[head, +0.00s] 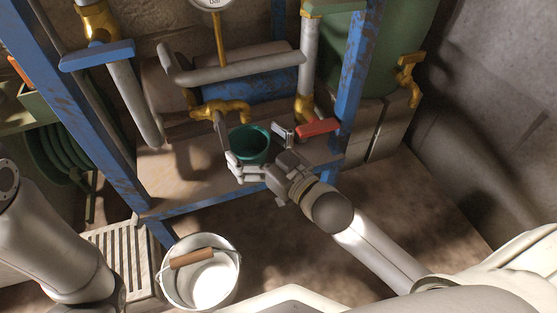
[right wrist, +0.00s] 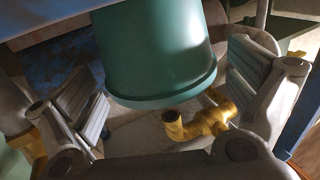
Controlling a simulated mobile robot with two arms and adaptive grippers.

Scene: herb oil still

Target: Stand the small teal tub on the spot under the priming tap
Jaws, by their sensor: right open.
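The small teal tub (head: 251,146) is upright, open top up, at the wooden shelf (head: 185,180) of the blue frame. It looks to be standing there, but its base is hidden. The brass priming tap (head: 220,109) is just behind it, a little to the left. My right gripper (head: 254,134) is open, with one finger on each side of the tub. In the right wrist view the tub (right wrist: 155,50) shows between the spread fingers, with a gap at the left finger, and the tap (right wrist: 200,122) is beyond its rim. The spot is not visible. My left gripper is out of view.
A red lever handle (head: 318,128) is close to the right of my right gripper. A grey pipe (head: 240,70) runs above the tap. A blue post (head: 352,70) stands at right. A white bucket (head: 202,272) is on the floor in front. The shelf's left part is clear.

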